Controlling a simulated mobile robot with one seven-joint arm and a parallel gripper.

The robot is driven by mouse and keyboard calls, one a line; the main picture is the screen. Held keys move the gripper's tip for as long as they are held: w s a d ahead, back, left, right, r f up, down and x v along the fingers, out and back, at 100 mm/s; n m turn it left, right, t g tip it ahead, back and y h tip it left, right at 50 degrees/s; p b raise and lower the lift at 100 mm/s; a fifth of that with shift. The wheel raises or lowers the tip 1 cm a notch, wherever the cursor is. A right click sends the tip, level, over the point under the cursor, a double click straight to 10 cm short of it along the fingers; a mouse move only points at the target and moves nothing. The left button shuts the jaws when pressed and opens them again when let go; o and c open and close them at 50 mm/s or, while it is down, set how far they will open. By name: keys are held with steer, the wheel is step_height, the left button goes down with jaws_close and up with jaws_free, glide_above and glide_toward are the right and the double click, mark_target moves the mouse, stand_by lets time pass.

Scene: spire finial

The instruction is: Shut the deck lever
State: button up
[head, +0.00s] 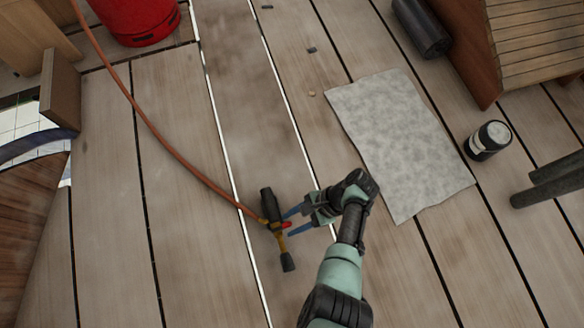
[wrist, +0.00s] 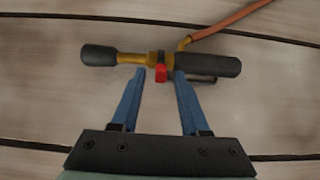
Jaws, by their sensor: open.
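A torch-like tool (head: 267,206) lies on the deck boards, with black ends, a brass middle and an orange hose joined to it. A small red lever (head: 286,225) sticks out from its brass middle towards my gripper, roughly across the tool's length. In the wrist view the red lever (wrist: 161,72) sits between my two blue fingertips, with a gap on each side. My gripper (head: 289,224) is open and empty, its tips close to the brass body. I cannot tell the exact height of the tips over the deck.
The orange hose (head: 160,138) runs to the upper left, near a red cylinder (head: 138,18). A grey sheet (head: 398,140) lies right of my arm. A dark can (head: 488,140) and a black roll (head: 422,27) are farther right.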

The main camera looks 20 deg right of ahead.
steer(key=p+v, duration=0.5)
steer(key=v, duration=0.7)
steer(key=shift+d, duration=0.2)
steer(key=shift+r+p, duration=0.15)
steer(key=shift+p, duration=0.15)
